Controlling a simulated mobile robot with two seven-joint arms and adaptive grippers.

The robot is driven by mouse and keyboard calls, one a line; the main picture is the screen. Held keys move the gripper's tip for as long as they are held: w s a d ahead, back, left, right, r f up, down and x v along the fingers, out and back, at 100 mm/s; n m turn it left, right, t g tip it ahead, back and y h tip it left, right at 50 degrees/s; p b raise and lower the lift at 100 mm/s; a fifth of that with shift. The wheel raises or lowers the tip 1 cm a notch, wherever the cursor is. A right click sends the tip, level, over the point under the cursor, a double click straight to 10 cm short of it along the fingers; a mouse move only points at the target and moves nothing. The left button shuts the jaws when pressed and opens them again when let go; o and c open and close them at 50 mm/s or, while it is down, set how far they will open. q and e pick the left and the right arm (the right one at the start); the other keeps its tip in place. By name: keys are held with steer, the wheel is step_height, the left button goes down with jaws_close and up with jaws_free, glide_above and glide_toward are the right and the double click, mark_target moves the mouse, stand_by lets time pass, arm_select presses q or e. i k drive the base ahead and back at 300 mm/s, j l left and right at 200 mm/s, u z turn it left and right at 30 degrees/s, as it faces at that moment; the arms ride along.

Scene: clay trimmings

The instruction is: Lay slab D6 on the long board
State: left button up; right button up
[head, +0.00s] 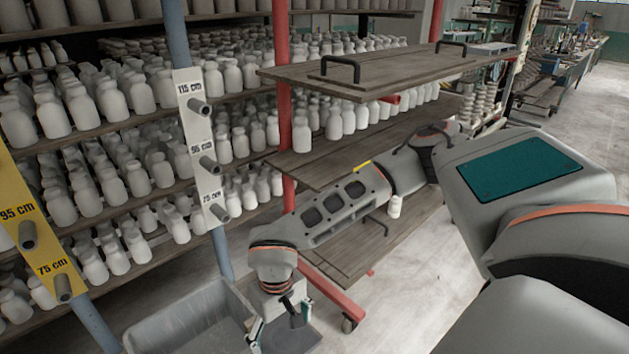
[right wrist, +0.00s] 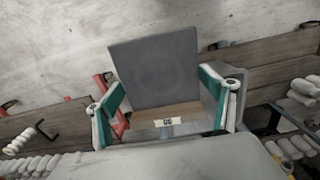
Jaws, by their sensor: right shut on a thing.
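My right gripper (head: 280,326) hangs at the bottom centre of the head view, beside a grey bin. In the right wrist view its teal fingers (right wrist: 161,92) are shut on a flat, square grey slab (right wrist: 155,70). A wooden strip with a small white label (right wrist: 167,122) shows at the slab's near edge; the label seems to read D6 but is blurred. In the head view the slab (head: 305,341) is partly visible below the fingers. Long wooden boards form the rack's levels, including a top board with black handles (head: 390,72); I cannot tell which is the long board. My left gripper is out of view.
The grey bin (head: 190,322) stands at the lower left. Shelves of white bottles (head: 130,90) fill the left and back. A height post (head: 200,150) stands before them. The red-framed rack has a middle board (head: 325,165) and a lower board (head: 350,250).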

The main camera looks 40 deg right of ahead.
mark_target(383, 69)
steer(key=l, duration=1.1)
steer(key=k+l, duration=0.15)
steer(key=l, duration=2.05)
steer(key=k+u, duration=0.05)
